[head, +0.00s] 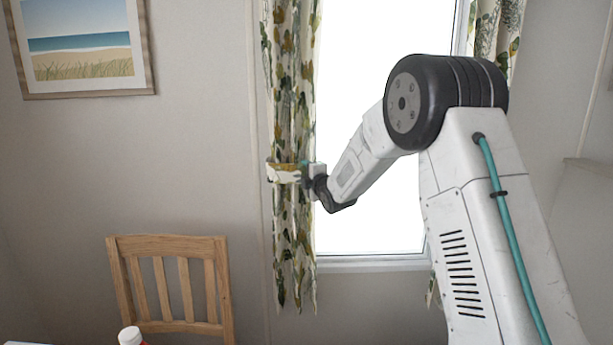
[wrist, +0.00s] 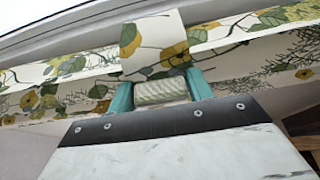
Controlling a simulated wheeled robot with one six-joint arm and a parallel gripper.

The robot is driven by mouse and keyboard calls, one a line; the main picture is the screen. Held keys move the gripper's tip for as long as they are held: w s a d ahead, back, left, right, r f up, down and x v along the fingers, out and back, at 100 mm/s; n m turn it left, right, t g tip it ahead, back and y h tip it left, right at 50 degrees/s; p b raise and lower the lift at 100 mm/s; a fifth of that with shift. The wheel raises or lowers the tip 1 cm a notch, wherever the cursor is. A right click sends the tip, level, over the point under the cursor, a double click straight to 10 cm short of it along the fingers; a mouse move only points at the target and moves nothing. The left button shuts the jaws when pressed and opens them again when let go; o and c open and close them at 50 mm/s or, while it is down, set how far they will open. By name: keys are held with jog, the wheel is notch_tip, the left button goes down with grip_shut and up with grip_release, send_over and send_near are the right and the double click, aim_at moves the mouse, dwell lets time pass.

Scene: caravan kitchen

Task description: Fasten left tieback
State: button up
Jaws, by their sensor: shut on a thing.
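The left curtain (head: 294,95), white with green and yellow leaves, hangs at the window's left edge. The left tieback (head: 284,173), a pale patterned band, lies across its front at mid height. My gripper (head: 306,176) is at the band's right end, beside the curtain's window-side edge. In the wrist view, my gripper's teal fingers (wrist: 160,92) are shut on a pale ribbed piece at the tieback. A strip of patterned tieback fabric (wrist: 152,45) rises just beyond them, in front of the curtain (wrist: 70,70). The tieback's far side and any hook are hidden.
The bright window (head: 375,215) is behind my arm, with its sill (head: 370,264) below. The right curtain (head: 497,25) is partly hidden by my arm. A wooden chair (head: 172,285) and a white-capped bottle (head: 130,336) are at lower left. A framed beach picture (head: 82,45) hangs above.

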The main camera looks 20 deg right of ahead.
jog(key=o, duration=1.3)
jog(key=shift+a, duration=0.1)
jog(key=shift+s, duration=0.1)
jog(key=s, duration=0.7)
jog(key=shift+s+d, duration=0.3)
